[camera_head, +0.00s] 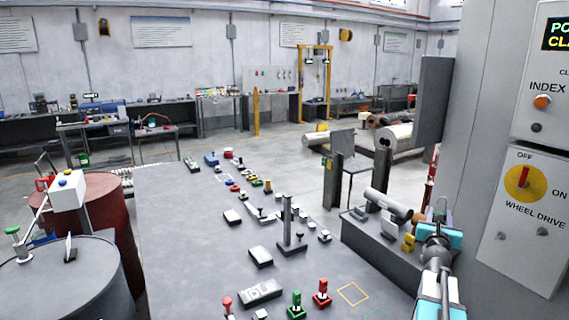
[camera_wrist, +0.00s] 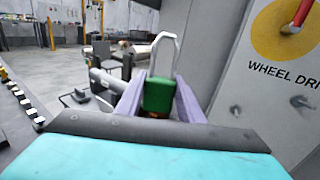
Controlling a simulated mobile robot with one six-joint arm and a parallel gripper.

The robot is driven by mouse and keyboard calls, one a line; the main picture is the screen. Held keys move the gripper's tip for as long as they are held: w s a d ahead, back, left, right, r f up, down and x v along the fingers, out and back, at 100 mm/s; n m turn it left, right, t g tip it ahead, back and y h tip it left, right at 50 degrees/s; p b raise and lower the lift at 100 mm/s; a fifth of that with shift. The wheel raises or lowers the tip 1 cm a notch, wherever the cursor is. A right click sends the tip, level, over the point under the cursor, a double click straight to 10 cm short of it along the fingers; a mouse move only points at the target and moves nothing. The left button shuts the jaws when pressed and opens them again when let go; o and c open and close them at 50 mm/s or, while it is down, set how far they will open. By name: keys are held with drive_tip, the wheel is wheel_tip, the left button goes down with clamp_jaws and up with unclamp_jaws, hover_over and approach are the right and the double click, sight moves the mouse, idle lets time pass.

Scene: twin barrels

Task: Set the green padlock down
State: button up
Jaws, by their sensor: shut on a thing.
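The green padlock (camera_wrist: 158,94) is in my gripper in the wrist view, its silver shackle pointing up. My gripper (camera_wrist: 157,108) is shut on the padlock's body, one pale finger on each side. In the head view my gripper (camera_head: 440,220) is at the right, in front of the grey panel wall and beside the low dark bench. The padlock's green body is hard to make out there. Whether anything touches the padlock from below is hidden by the gripper.
The large grey table (camera_head: 190,245) carries small blocks, a dark post (camera_head: 288,225), and red (camera_head: 321,292) and green (camera_head: 297,303) knobbed pieces. A yellow outlined square (camera_head: 353,294) marks its near right part. The wheel drive panel (camera_head: 520,215) is close on the right. Two barrels (camera_head: 70,280) stand left.

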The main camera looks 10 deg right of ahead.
drive_tip(key=w+a+f+n+t+y+b, duration=0.1)
drive_tip(key=w+a+f+n+t+y, duration=0.3)
drive_tip(key=a, duration=0.6)
drive_tip(key=w+a+n+g+y+b, duration=0.1)
drive_tip(key=w+a+n+y, duration=0.15)
drive_tip(key=a+y, duration=0.55)
drive_tip(key=w+a+f+n+t+y+b, duration=0.15)
drive_tip(key=a+n, duration=0.25)
drive_tip(key=a, duration=0.7)
drive_tip(key=s+a+f+n+g+y, duration=0.1)
drive_tip(key=s+a+n+g+y, duration=0.1)
drive_tip(key=a, duration=0.6)
drive_tip(key=s+a+f+n+g+y+b, duration=0.1)
drive_tip(key=s+a+f+n+g+y, duration=0.1)
drive_tip(key=a+y, duration=0.5)
drive_tip(key=s+a+f+n+g+y, duration=0.2)
drive_tip(key=s+a+n+g+y, duration=0.1)
drive_tip(key=a, duration=0.8)
drive_tip(key=shift+s+n+y, duration=0.75)
drive_tip(key=shift+n, duration=0.2)
drive_tip(key=shift+f, duration=0.1)
wheel_tip(320, 180, down, 8)
